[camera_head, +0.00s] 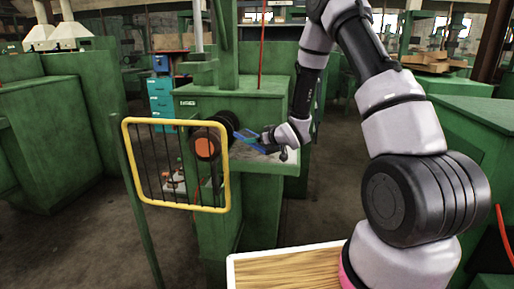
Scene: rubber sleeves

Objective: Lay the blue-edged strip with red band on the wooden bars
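My gripper (262,142) is at the end of my arm, beside the dark roller of a green machine in the middle of the picture. A small blue piece (245,136) shows at its tip. I cannot tell whether this is part of the strip or of the gripper, and no red band can be made out. Whether the fingers are open or shut is too small to see. Light wooden pieces (436,62) are stacked on a green bench at the far right back. I cannot tell whether these are the wooden bars.
A yellow-framed guard (176,206) stands in front of the orange-faced dark roller (206,145). The green machine (238,104) has a pale ledge below my gripper. A white-rimmed wooden surface (290,272) is at the bottom. Green cabinets stand left and right, with bare floor between.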

